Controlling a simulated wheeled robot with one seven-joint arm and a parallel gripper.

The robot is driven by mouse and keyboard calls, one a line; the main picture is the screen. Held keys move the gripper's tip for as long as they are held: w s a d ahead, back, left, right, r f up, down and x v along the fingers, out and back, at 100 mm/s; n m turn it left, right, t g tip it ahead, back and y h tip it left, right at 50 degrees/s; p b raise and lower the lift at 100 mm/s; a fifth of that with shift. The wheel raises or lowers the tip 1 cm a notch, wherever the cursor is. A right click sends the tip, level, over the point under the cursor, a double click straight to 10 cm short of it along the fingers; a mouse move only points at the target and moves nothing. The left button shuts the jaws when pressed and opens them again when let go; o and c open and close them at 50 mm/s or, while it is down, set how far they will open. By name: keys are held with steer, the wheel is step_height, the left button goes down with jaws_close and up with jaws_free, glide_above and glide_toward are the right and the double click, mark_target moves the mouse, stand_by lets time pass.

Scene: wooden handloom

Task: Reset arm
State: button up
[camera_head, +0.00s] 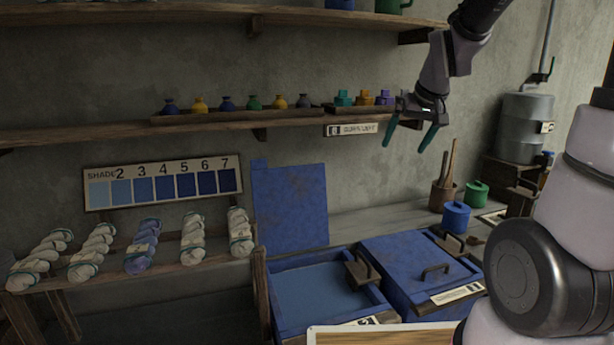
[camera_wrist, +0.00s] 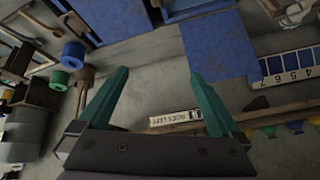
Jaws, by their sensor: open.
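My gripper (camera_head: 411,141) has two teal fingers spread apart, with nothing between them. In the head view it hangs in front of the wall at the right end of the lower shelf (camera_head: 210,132), beside the small label sign (camera_head: 351,129). In the wrist view the open fingers (camera_wrist: 160,95) frame bare grey wall, and the label sign (camera_wrist: 176,121) shows between and beyond them. My arm comes down from the upper right of the head view.
Two blue vats (camera_head: 420,268) stand below, the left with its lid (camera_head: 290,206) upright. Skeins (camera_head: 142,246) lie left under a shade chart (camera_head: 163,182). Small coloured bottles line the shelf. A blue pot (camera_head: 456,215), green pot (camera_head: 476,194) and metal drum (camera_head: 523,125) stand right.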

steer(key=s+r+m, duration=0.1)
steer(key=s+r, duration=0.3)
steer(key=s, duration=0.5)
steer(key=s+r+m+t, duration=0.1)
steer(key=s+r+m, duration=0.1)
steer(key=s+r, duration=0.3)
steer(key=s+d, duration=0.1)
steer(key=s, duration=0.2)
steer(key=shift+s+y, duration=0.35)
steer(key=shift+y, duration=0.05)
